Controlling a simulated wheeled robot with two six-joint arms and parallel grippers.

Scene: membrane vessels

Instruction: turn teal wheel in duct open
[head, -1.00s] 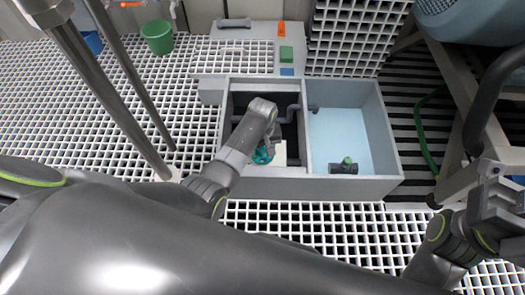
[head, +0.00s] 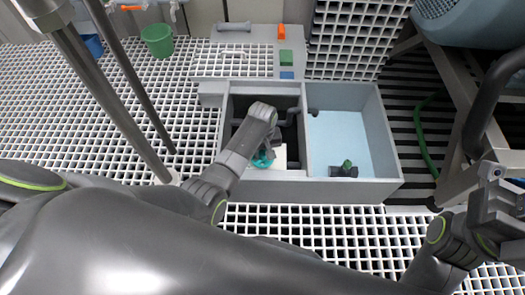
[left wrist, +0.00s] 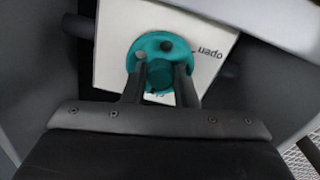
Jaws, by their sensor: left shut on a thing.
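The teal wheel (left wrist: 152,42) sits on a white plate (left wrist: 112,20) in the left wrist view. The word "open" is printed on the plate to the right of the wheel, and other lettering below is mostly hidden. The wheel has a dark round mark near its upper edge and a hub in the middle. My left gripper (left wrist: 158,82) is shut on the wheel, with a finger at each side of the hub. In the head view the wheel (head: 261,162) shows low in the left compartment, partly hidden by my left gripper (head: 267,152). My right gripper (head: 497,180) is away at the right edge, its jaws unclear.
The grey duct (head: 290,187) has walls around the left compartment and a pale blue basin (head: 338,135). A dark fitting with a green knob (head: 346,167) stands in the basin. A green bucket (head: 158,40) and blocks lie behind. A metal frame (head: 455,90) stands at the right.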

